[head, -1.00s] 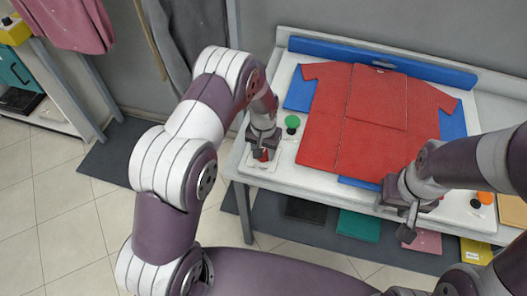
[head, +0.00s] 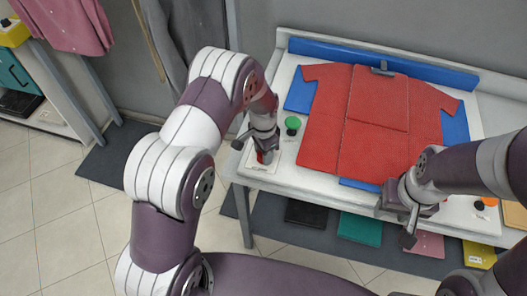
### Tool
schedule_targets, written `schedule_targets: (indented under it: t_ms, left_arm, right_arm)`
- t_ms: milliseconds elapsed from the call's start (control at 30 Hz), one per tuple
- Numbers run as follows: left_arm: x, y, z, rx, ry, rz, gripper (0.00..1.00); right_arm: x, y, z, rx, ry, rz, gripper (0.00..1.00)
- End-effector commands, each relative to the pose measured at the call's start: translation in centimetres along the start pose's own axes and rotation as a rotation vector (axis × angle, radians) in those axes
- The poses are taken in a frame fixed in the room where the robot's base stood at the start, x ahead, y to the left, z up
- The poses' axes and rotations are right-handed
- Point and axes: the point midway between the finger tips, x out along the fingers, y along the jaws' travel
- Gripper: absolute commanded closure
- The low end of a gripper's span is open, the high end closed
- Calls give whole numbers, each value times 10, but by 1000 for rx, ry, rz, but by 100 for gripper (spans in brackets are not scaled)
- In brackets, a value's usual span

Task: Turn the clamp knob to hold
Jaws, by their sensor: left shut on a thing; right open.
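My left gripper (head: 265,156) points down at the left front of the white table and is shut on a small red part, which looks like the clamp knob (head: 263,158); the fingers hide most of it. A green round button (head: 292,123) is just behind and to the right of the gripper. A dark clamp (head: 383,69) sits at the back, at the collar of a red shirt (head: 370,118) that lies spread flat. My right gripper (head: 409,226) is open and empty at the table's front edge, below the shirt's right side.
A blue board (head: 455,126) lies under the shirt, and a blue bar (head: 330,49) runs along the back. An orange part (head: 490,200) is at the right front. Coloured folded pieces, such as a green one (head: 359,228), lie on a shelf below.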

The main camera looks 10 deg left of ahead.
Motion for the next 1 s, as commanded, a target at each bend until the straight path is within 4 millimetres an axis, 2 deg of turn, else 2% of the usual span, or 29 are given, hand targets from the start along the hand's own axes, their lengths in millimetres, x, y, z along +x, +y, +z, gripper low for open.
schedule_targets:
  t_ms: [567, 600, 667, 1000]
  left_arm:
    - [0, 0, 0, 30, -1, 0, 88]
    - [0, 0, 0, 30, -1, 0, 47]
    - [0, 0, 0, 29, -1, 0, 32]
    - [-5, 0, 0, 28, 1, -1, 32]
  right_arm:
    - [0, 0, 0, 0, 0, 0, 57]
    - [0, 0, 0, 0, 0, 0, 57]
    - [0, 0, 0, 0, 0, 0, 57]
    - [2, 0, 0, 0, 0, 0, 57]
